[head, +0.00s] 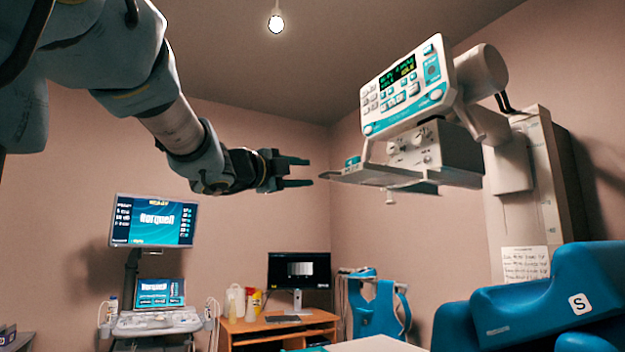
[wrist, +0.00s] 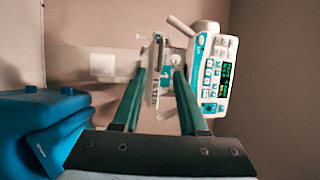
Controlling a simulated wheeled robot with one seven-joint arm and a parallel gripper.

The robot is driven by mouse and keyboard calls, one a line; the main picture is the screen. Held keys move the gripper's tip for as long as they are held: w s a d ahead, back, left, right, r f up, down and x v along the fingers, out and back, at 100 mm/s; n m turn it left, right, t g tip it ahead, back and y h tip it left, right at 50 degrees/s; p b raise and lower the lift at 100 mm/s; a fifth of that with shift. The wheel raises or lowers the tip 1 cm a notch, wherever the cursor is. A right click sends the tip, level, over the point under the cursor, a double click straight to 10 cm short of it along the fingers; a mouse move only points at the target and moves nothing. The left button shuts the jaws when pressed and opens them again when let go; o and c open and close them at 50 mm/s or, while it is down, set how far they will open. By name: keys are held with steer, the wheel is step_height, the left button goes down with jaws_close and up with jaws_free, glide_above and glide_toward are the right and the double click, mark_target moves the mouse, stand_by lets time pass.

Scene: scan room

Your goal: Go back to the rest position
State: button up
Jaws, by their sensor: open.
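My gripper (head: 297,172) is stretched out to the right from my arm in the head view. Its two fingers are apart, with nothing between them. In the wrist view the fingers of my gripper (wrist: 160,100) point at the scan machine. In the head view the scan machine's control panel (head: 408,85) is on the right, tilted, with a lit display and several buttons. The panel also shows in the wrist view (wrist: 215,75). A flat tray (head: 375,175) juts out under the panel, and its left edge lies just right of my fingertips in the picture.
A blue padded chair (head: 540,310) fills the lower right. A wall column (head: 530,180) carries the machine's arm. A cart with a screen (head: 153,221) stands at the left. A wooden desk (head: 270,330) with a monitor (head: 299,269) stands at the back. A bulb (head: 276,23) hangs above.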

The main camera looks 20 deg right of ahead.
steer(key=shift+s+a, duration=0.15)
steer(key=shift+a, duration=0.1)
stand_by(0.3)
steer(key=w+a+f+n+t+y, duration=0.2)
steer(key=w+a+f+n+y, duration=0.25)
steer(key=f, duration=0.25)
steer(key=w+a+f+n+t+y, duration=0.2)
steer(key=w+a+f+n+y, duration=0.15)
steer(key=f+n, duration=0.25)
steer(key=w+a+f+n+g+y, duration=0.1)
steer(key=a+f+n+g+y, duration=0.4)
steer(key=f, duration=1.1)
steer(key=s+a+f+n+g+y, duration=0.1)
steer(key=s+a+f+n+g, duration=0.1)
steer(key=s+a+f+n, duration=0.45)
steer(key=s+a+f+n+g+y, duration=0.1)
steer(key=s+a+f+y, duration=0.15)
steer(key=f, duration=0.65)
steer(key=s+a+f+n+g, duration=0.3)
steer(key=s+f+n+g, duration=0.1)
steer(key=s+f, duration=0.5)
steer(key=s+g, duration=0.1)
steer(key=s, duration=0.1)
steer(key=shift+s, duration=0.4)
